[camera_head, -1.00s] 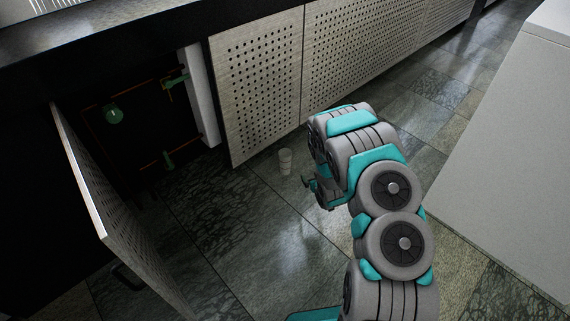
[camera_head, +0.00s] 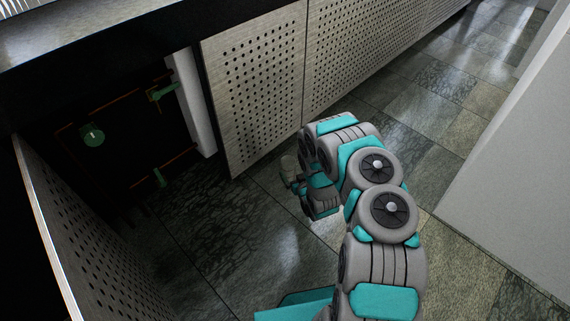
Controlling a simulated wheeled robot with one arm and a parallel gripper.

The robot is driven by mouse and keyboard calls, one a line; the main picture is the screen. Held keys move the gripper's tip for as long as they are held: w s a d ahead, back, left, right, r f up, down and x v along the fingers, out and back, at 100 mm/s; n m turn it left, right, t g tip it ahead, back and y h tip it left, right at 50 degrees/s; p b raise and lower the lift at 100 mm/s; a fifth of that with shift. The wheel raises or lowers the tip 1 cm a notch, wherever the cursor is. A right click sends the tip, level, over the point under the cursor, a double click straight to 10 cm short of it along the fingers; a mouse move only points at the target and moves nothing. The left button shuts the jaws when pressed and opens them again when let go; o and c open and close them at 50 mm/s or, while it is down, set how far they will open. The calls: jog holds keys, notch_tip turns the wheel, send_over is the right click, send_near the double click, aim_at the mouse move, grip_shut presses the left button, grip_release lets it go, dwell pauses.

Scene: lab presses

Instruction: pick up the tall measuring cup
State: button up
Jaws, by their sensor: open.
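The tall measuring cup (camera_head: 287,163) is a small, pale, see-through cup on the tiled floor, near the foot of the perforated cabinet panels. Only part of it shows, because my gripper (camera_head: 291,180) overlaps it in the picture. My gripper is low and just in front of the cup, its dark fingers open. I cannot tell whether the fingers touch the cup or stand around it.
A cabinet door (camera_head: 95,235) stands open at the left, beside a dark cabinet interior with green valves (camera_head: 93,135). A perforated panel (camera_head: 255,85) rises behind the cup. A large pale block (camera_head: 525,160) stands at the right. Tiled floor (camera_head: 215,240) is clear at front left.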

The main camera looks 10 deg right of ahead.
jog(key=shift+x, duration=1.5)
jog(key=shift+w+a+f, duration=0.2)
jog(key=shift+w+f, duration=0.15)
jog(key=shift+w, duration=0.15)
jog(key=x, duration=0.3)
jog(key=shift+s+a+b, duration=0.1)
jog(key=shift+a+b, duration=0.1)
jog(key=shift+b, duration=0.15)
jog(key=shift+w, duration=0.45)
jog(key=c, duration=1.3)
